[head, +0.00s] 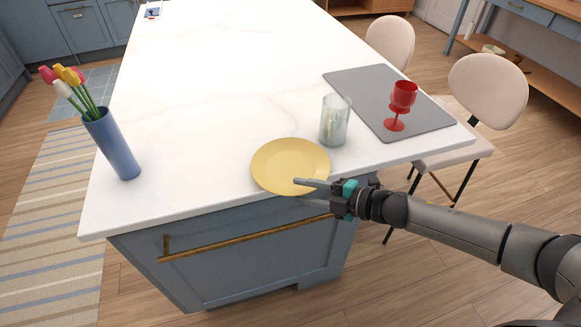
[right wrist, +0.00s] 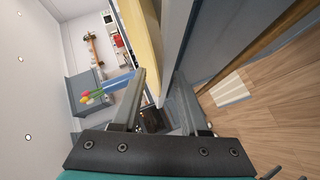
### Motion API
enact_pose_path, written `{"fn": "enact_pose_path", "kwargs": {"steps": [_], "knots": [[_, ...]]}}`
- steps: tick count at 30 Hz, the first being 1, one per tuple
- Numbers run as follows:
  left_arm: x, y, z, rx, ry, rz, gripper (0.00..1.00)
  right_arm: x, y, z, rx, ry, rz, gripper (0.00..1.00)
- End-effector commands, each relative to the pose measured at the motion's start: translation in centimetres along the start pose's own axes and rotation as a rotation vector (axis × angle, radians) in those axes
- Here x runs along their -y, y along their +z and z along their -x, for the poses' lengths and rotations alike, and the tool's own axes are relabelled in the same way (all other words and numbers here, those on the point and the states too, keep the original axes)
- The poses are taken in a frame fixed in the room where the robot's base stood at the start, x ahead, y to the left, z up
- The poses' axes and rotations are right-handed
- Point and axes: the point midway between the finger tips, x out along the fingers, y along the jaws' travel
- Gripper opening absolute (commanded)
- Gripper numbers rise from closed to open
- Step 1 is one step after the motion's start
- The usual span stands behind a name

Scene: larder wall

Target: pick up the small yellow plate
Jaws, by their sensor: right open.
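The small yellow plate (head: 288,163) lies flat on the white countertop, its near rim at the front edge. My right gripper (head: 301,191) reaches in from the right at that rim, jaws open, one finger above the other. In the head view the upper finger overlaps the plate's rim and the lower one is in front of the counter edge. In the right wrist view the yellow plate (right wrist: 146,42) shows edge-on, and its rim reaches between the two open fingers (right wrist: 160,95). I cannot tell whether either finger touches it. My left gripper is not in view.
A clear glass (head: 334,122) stands just behind the plate, to the right. A red goblet (head: 403,95) stands on a grey mat (head: 360,84). A blue vase (head: 112,147) with tulips stands at the left edge. The counter (head: 190,125) between vase and plate is clear.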

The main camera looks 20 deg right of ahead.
Motion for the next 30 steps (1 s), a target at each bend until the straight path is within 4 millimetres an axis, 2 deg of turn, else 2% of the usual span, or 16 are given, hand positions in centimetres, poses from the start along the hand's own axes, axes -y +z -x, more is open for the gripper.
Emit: {"fn": "enact_pose_path", "kwargs": {"steps": [3, 12, 15, 30], "knots": [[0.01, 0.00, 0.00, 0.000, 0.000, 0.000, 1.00, 0.02, -0.01, 0.02, 0.000, 0.000, 0.000, 0.42], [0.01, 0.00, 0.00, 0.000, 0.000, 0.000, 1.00, 0.03, -0.01, 0.05, 0.000, 0.000, 0.000, 0.08], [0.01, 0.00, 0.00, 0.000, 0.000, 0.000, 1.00, 0.04, -0.01, 0.05, 0.000, 0.000, -0.001, 0.00], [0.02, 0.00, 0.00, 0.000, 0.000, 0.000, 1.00, 0.09, -0.01, 0.06, 0.000, -0.001, 0.000, 0.00]]}}
